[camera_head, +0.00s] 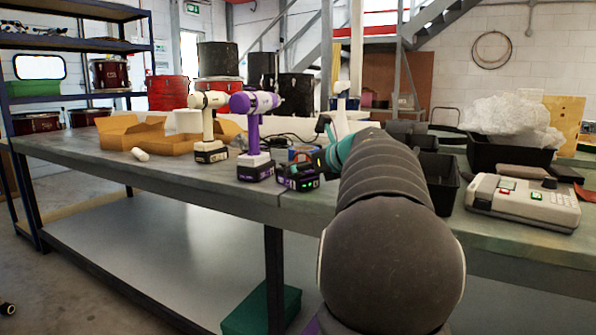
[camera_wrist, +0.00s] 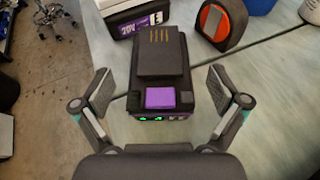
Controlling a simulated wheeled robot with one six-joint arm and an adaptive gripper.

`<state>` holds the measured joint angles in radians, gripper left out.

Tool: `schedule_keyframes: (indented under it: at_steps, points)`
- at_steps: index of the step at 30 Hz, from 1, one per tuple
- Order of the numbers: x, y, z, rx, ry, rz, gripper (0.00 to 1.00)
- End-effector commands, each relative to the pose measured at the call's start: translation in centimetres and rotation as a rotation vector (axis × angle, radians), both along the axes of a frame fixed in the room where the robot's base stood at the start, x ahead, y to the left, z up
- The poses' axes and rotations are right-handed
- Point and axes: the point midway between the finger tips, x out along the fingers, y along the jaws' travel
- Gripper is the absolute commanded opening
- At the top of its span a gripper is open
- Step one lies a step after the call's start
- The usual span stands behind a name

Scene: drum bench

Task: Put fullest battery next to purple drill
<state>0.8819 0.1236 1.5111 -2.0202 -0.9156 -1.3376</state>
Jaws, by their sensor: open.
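The purple drill (camera_head: 254,130) stands upright on the bench, on a base with a purple label. A dark battery (camera_head: 299,178) with a purple latch and lit green indicators sits just right of it, apart from it. In the wrist view the battery (camera_wrist: 162,65) lies between the spread fingers of my gripper (camera_wrist: 162,92), which is open with a gap on each side. A base with a purple label (camera_wrist: 138,14) shows just beyond it. In the head view my arm hides much of my gripper (camera_head: 322,155). No other loose battery is clearly visible.
A beige drill (camera_head: 208,128) stands left of the purple one. An orange-and-black round object (camera_wrist: 219,22) lies close beyond the battery. Open cardboard boxes (camera_head: 165,132) are at left; black bins (camera_head: 437,178) and a beige device (camera_head: 522,200) are at right. The bench's front edge is close.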

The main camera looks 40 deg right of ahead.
Motion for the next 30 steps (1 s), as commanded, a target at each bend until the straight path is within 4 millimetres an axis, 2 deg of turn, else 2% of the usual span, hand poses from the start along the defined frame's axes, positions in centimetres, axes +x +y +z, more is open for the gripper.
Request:
schedule_keyframes:
  at_steps: [1, 6, 10, 15, 26, 30]
  points:
    - [-1.1, -0.1, 0.6, -0.003, -0.002, -0.004, 0.97]
    - [-4.3, -0.1, 1.8, -0.002, -0.001, -0.004, 0.97]
    - [-6.2, -0.1, 2.6, -0.002, -0.001, -0.004, 0.97]
    - [-7.8, 0.0, 3.2, 0.0, 0.0, -0.001, 0.97]
    - [-8.1, 0.2, 3.5, 0.005, -0.006, -0.003, 0.97]
    - [-6.6, 2.0, 5.1, 0.078, -0.09, -0.048, 0.97]
